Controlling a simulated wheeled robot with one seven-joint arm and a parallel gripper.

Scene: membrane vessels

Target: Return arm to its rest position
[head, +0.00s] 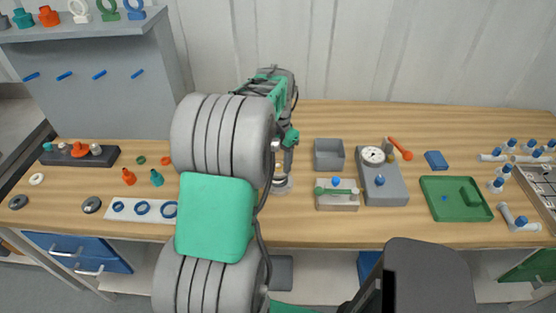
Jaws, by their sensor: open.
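My arm rises large through the middle of the head view, grey ribbed links with green covers. Its far end bends down over the wooden workbench (400,230). My gripper (281,180) points down at the end of the arm, small and partly covered by my own links. It is open, and no object shows held in it. A pale round piece (283,189) lies right under or at the fingertips; I cannot tell whether they touch it.
Right of my gripper are a grey open box (329,163), a small block with a green bar (337,201), a grey gauge unit (385,190), an orange-handled tool (400,148) and a green tray (455,214). Left are a white strip with blue rings (131,209) and a grey panel (105,95).

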